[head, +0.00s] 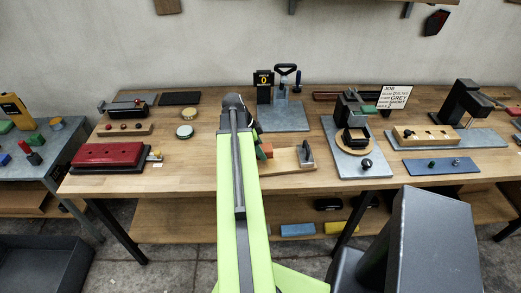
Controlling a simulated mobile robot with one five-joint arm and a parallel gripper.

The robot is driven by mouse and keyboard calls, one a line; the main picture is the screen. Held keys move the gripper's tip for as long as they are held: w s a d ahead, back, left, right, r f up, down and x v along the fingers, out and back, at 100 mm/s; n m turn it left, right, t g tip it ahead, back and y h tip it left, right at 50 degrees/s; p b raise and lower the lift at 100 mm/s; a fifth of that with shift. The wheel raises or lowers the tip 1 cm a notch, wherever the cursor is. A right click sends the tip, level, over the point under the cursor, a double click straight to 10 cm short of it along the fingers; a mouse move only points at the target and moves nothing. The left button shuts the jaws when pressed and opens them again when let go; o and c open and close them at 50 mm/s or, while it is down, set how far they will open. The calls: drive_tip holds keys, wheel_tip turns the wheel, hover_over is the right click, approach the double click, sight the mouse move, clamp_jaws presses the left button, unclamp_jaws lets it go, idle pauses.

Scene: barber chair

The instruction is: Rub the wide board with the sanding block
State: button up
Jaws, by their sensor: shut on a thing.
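The wide board (290,161) is a pale wooden board lying on the workbench, just right of my arm. A grey upright clamp or stop (307,151) stands at its right end. My gripper (259,138) is mostly hidden behind my green arm; only a dark part shows at the arm's right edge. It is shut on a small orange-red block (266,150), which looks like the sanding block, at the board's left part. Whether the block touches the board cannot be told. The board's left end is hidden by my arm.
A red case (108,156) and two round tins (185,131) are on the bench at left. A grey fixture (354,138) stands right of the board. A wooden block with knobs (425,137) and a blue plate (440,166) lie farther right. Bare bench lies in front.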

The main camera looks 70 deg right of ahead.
drive_tip(key=shift+r+p, duration=0.4)
drive_tip(key=shift+r, duration=0.45)
wheel_tip(320, 180, up, 3)
drive_tip(key=p, duration=0.3)
drive_tip(key=shift+r, duration=0.1)
